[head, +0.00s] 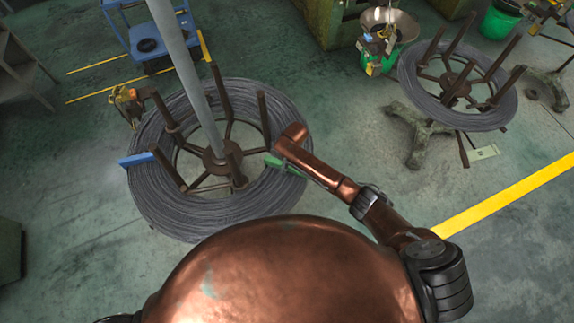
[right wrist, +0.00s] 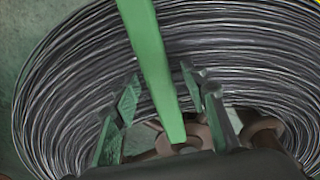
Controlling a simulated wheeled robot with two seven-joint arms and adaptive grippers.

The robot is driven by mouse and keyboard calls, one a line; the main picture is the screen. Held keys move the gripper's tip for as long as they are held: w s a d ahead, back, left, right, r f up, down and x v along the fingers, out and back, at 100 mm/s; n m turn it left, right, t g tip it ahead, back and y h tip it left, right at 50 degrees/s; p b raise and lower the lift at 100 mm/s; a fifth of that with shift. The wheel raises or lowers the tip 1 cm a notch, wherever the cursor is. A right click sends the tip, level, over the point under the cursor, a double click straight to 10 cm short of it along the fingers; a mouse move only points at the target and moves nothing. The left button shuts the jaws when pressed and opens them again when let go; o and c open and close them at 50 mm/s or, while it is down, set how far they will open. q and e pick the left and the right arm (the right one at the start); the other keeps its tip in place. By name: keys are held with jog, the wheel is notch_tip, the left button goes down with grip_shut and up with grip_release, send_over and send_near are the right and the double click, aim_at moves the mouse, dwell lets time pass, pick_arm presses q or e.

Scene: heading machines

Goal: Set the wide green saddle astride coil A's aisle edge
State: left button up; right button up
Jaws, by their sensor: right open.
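A green saddle (head: 286,165) lies across the right side of the near wire coil (head: 165,215) in the head view. In the right wrist view the green saddle (right wrist: 153,65) runs as a long bar over the grey wire (right wrist: 70,90), its lower end near the brown hub parts. My right gripper (right wrist: 160,75) is open, its two greenish fingers one on each side of the saddle, apart from it. In the head view my copper right arm hides most of that gripper. Whether the saddle's legs straddle the wire is hidden. My left gripper is not in view.
A blue saddle (head: 135,159) sits on the near coil's left side. Upright brown posts (head: 267,115) and a tall grey pole (head: 180,60) rise inside it. A second coil (head: 440,110) stands right, a blue cart (head: 150,35) behind.

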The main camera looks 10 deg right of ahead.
jog(key=shift+r, duration=0.15)
notch_tip(320, 180, up, 19)
jog(key=d+p, duration=0.1)
jog(key=p, duration=0.7)
jog(key=shift+s+f+p, duration=0.2)
jog(key=shift+s+p, duration=0.15)
jog(key=shift+s, duration=0.05)
dwell(0.6)
jog(key=shift+d, duration=0.1)
dwell(0.3)
